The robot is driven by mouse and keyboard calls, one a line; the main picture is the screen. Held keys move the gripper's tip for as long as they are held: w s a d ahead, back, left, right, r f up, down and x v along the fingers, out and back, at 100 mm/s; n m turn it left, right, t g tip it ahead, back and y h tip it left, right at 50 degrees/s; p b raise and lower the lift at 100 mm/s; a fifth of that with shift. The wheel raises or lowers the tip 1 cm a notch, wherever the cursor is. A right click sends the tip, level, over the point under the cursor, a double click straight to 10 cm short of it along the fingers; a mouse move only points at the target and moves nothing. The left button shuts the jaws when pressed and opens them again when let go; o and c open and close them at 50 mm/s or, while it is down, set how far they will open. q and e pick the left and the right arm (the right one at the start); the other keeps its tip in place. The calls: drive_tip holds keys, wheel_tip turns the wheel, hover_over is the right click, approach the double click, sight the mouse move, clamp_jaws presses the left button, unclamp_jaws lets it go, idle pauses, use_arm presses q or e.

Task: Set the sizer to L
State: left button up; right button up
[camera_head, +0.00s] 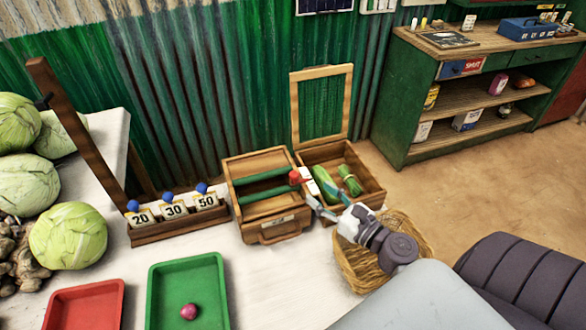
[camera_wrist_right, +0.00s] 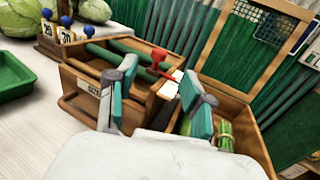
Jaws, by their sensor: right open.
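The sizer (camera_head: 262,217) is a wooden box with green rollers across its top, standing on the white table; it also shows in the wrist view (camera_wrist_right: 85,103). A red knob (camera_head: 294,177) sits at its right side, beside a pale strip (camera_head: 306,173); in the wrist view the knob (camera_wrist_right: 158,55) stands on a red lever. Any letters on the strip are too small to read, so the setting cannot be told. My right gripper (camera_head: 319,200) is open and empty, just right of and nearer than the knob. In the wrist view the knob appears beyond and between its fingers (camera_wrist_right: 160,76). My left gripper is out of view.
A wooden bin (camera_head: 371,187) with green vegetables and a raised mesh lid (camera_head: 321,75) adjoins the sizer on the right. A wicker basket (camera_head: 350,270) lies below my wrist. A weight rack (camera_head: 180,228), green tray (camera_head: 160,275) and red tray (camera_head: 58,300) stand left.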

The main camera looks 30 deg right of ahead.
sight(296, 175)
drive_tip(key=w, duration=0.3)
drive_tip(key=w+p, duration=0.1)
drive_tip(key=shift+w+a+r, duration=0.1)
drive_tip(key=shift+w+a, duration=0.1)
drive_tip(key=shift+a, duration=0.15)
drive_tip(key=w, duration=0.5)
drive_tip(key=shift+a+p, duration=0.35)
drive_tip(key=shift+a, duration=0.05)
drive_tip(key=shift+w, duration=0.25)
drive_tip(key=shift+w+f, duration=0.1)
drive_tip(key=shift+f, duration=0.1)
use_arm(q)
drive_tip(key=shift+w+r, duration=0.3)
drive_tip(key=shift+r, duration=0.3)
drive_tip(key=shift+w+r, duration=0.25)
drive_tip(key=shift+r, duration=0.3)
use_arm(e)
clamp_jaws()
